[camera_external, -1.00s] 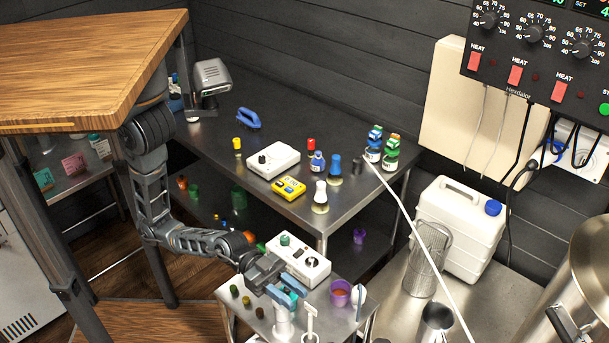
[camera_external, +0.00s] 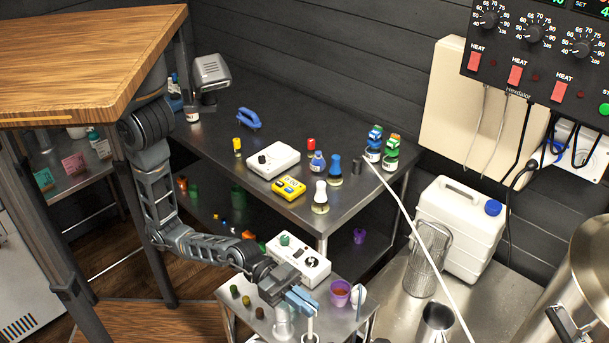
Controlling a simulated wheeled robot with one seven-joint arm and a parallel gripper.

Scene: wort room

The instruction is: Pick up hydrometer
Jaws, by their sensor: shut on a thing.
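My gripper (camera_external: 302,299) is low over the small front steel table, with its pale blue fingers close together. They are shut at the top of a slim pale upright piece (camera_external: 310,325), which appears to be the hydrometer. Its upper end is hidden by the fingers, and its lower end runs to the bottom of the picture. I cannot tell whether it is clear of the table. A clear glass cylinder (camera_external: 284,325) stands just left of it.
On the front table (camera_external: 262,326), a white device (camera_external: 300,262) lies behind my gripper, a purple cup (camera_external: 340,293) stands right, and small dark jars (camera_external: 246,301) stand left. The larger steel table (camera_external: 270,125) behind holds bottles and instruments.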

